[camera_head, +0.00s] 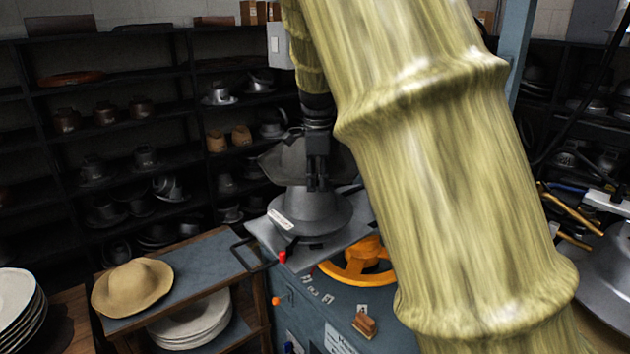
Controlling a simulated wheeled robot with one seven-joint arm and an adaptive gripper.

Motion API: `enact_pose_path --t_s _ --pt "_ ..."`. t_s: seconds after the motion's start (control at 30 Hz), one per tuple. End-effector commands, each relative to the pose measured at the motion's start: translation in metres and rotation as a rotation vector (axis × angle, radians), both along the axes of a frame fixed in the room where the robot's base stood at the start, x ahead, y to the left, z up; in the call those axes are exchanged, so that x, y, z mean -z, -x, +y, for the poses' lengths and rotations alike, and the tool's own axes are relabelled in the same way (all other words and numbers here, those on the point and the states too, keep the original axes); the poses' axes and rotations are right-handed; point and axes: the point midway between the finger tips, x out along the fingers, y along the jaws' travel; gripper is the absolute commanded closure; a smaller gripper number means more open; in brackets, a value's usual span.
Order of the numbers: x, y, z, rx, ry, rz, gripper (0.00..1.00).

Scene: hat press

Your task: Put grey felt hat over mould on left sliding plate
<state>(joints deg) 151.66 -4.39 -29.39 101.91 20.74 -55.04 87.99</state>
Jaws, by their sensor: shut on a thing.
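I cannot tell whether the hat touches the mould.
An orange handwheel (357,264) is right of the plate on the blue-grey machine (300,311). A tan hat (132,286) lies on a wooden cart (205,262) at left. My large arm blocks the centre right.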

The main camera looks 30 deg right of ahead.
Motion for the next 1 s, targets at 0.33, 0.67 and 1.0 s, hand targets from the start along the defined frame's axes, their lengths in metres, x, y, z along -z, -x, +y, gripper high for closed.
enact_pose_path --t_s 0.33,0.67,1.0 --pt "0.005 -0.005 0.000 -0.001 0.001 0.003 1.00" --pt "0.019 -0.005 0.000 -0.001 0.001 0.003 1.00" --pt "0.037 -0.005 0.001 0.000 0.002 -0.001 1.00"
